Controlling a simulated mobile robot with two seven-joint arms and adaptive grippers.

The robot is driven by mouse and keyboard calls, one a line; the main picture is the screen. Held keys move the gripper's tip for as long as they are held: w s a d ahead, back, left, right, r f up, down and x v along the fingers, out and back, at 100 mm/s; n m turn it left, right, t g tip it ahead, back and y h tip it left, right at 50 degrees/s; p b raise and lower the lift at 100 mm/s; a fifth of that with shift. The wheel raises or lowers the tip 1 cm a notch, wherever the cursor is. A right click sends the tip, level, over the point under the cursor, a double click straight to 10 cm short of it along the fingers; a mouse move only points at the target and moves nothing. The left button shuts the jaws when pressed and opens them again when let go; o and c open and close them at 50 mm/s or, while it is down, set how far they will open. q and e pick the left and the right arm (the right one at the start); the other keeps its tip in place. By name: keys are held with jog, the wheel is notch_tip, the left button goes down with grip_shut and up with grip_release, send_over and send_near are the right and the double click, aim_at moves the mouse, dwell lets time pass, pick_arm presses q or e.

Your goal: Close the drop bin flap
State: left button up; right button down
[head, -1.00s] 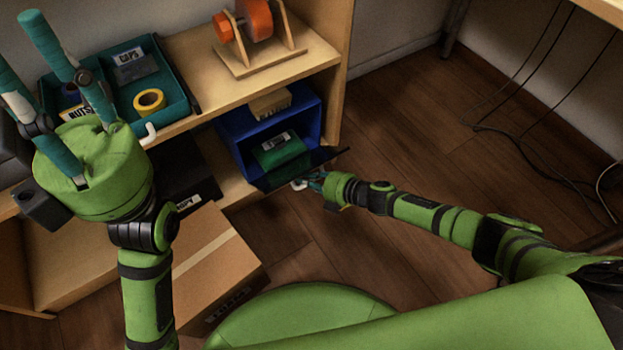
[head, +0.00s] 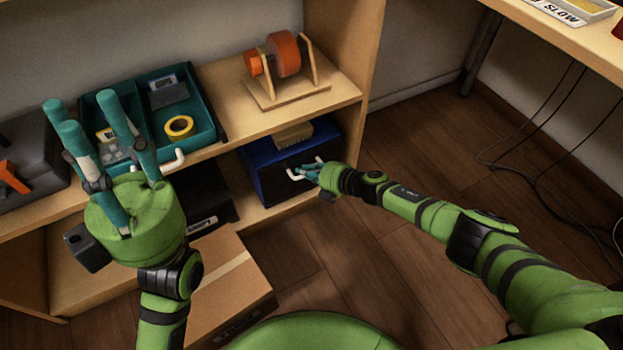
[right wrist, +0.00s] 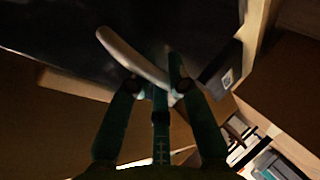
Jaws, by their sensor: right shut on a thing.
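The blue drop bin (head: 262,152) stands on the lower shelf in the head view. Its dark flap (head: 272,184) stands upright across the bin's front and hides what is inside. My right gripper (head: 306,171) is at the flap's front, shut on the white handle (head: 292,175). In the right wrist view, the pale handle (right wrist: 133,58) runs between the fingers of my right gripper (right wrist: 150,75), with the dark flap (right wrist: 70,32) behind it. My left gripper (head: 82,102) is raised at the left, empty, its fingers apart.
A teal tray (head: 212,130) with a tape roll (head: 180,127) sits on the upper shelf, beside a wooden stand with orange spools (head: 285,52). A cardboard box (head: 225,285) stands below. Cables (head: 520,150) hang at the right above open floor.

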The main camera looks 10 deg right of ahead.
jog(key=shift+w+a+r, duration=0.2)
jog(key=shift+w+r, duration=0.05)
jog(key=shift+w, duration=0.05)
jog(key=c, duration=1.4)
grip_release()
jog(key=shift+f, duration=0.1)
jog(key=v, duration=1.2)
